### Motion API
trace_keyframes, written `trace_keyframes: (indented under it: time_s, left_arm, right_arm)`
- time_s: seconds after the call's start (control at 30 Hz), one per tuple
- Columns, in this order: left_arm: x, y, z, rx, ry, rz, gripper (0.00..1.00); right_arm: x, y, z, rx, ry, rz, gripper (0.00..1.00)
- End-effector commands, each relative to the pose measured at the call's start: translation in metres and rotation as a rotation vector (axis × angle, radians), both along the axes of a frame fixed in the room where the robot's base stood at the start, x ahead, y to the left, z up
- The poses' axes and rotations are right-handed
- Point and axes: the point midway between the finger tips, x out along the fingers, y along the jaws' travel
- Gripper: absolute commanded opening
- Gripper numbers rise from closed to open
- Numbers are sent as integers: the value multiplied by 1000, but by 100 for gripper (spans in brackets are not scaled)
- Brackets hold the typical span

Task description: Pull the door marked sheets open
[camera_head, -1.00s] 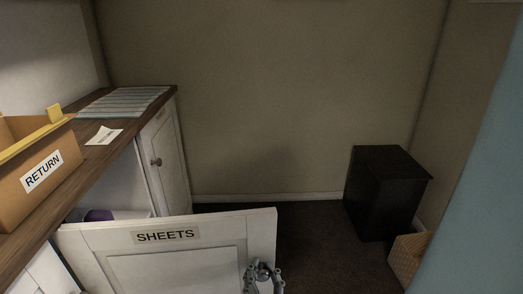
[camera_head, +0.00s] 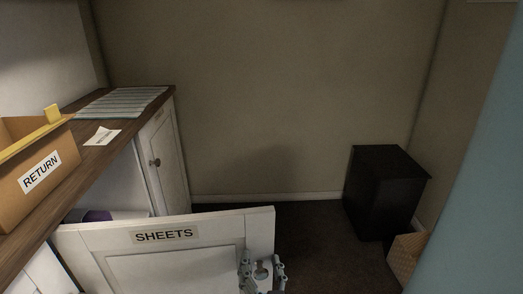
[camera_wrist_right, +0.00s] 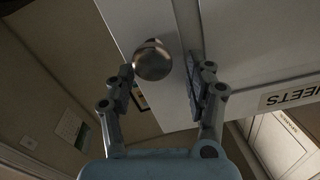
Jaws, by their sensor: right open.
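The white door marked SHEETS (camera_head: 190,262) stands swung wide out from the cabinet, with its labelled face towards me. Its round metal knob (camera_wrist_right: 152,60) shows in the right wrist view near the door's free edge. My right gripper (camera_head: 262,266) is in front of that edge in the head view. Its fingers are spread, one on each side of the knob; in the wrist view the gripper (camera_wrist_right: 160,75) shows a gap beside the knob on the right. I cannot tell if the left finger touches it. My left gripper is not in view.
The wooden counter (camera_head: 80,160) holds a RETURN box (camera_head: 30,160), a paper card (camera_head: 102,137) and a striped sheet (camera_head: 120,101). Another closed cabinet door (camera_head: 165,165) is beyond the opening. A black cabinet (camera_head: 385,190) stands far right, near a tan box (camera_head: 406,256). Floor between is clear.

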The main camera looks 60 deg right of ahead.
Motion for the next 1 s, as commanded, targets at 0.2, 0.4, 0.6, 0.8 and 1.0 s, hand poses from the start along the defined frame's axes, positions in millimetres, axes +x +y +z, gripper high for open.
trace_keyframes:
  time_s: [0.2, 0.4, 0.6, 0.8, 1.0]
  left_arm:
    - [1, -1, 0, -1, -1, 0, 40]
    - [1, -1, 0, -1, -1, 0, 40]
    - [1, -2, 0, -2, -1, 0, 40]
    - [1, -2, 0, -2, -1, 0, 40]
    - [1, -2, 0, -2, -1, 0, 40]
  right_arm:
    - [-1, 0, 39, -1, -2, -1, 55]
    - [-1, 0, 67, 0, -1, 0, 55]
    - [0, 0, 78, -1, 0, 0, 55]
    - [0, 0, 78, -1, 0, 0, 55]
    - [0, 0, 78, -1, 0, 0, 55]
